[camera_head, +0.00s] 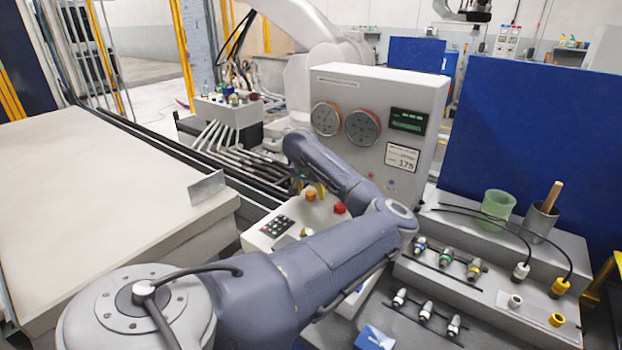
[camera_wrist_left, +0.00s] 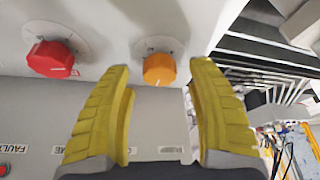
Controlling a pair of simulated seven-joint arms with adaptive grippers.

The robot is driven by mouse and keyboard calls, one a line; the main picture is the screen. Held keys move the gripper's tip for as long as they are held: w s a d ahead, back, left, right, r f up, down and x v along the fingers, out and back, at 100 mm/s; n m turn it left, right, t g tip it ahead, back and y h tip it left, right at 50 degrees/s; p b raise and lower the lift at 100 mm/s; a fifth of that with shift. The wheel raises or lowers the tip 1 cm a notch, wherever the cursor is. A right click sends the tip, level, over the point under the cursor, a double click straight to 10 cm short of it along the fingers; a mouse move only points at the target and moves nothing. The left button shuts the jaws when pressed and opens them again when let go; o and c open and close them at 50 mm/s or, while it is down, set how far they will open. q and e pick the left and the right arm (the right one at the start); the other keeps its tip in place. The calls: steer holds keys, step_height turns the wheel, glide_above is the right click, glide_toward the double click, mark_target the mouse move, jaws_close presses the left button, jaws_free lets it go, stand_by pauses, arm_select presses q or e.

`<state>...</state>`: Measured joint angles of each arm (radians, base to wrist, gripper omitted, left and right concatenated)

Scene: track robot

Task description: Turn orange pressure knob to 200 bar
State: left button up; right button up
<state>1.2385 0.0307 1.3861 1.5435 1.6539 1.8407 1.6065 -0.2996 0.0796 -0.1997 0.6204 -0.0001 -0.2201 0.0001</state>
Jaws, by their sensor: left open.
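The orange knob (camera_head: 311,196) sits on the pale control panel beside the red knob (camera_head: 339,208). In the left wrist view the orange knob (camera_wrist_left: 159,69) has a round dial plate behind it and the red knob (camera_wrist_left: 52,58) is to its left. My left gripper (camera_head: 309,187) is at the orange knob, partly hidden behind my arm. In the left wrist view its yellow fingers (camera_wrist_left: 162,72) are open, one on each side of the orange knob, with gaps visible. I cannot tell the depth between the fingertips and the knob. My right gripper is out of view.
A grey cabinet (camera_head: 411,95) behind carries two round gauges (camera_head: 362,127), a green display (camera_head: 408,120) and a card reading 175 (camera_head: 402,158). Right are hose couplings (camera_head: 446,257), a green cup (camera_head: 498,204) and a blue partition (camera_head: 545,140).

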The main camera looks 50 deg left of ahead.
arm_select(q)
steer(key=shift+w+a+f, duration=0.1)
steer(key=shift+w+f, duration=0.1)
steer(key=shift+f, duration=0.35)
jaws_close()
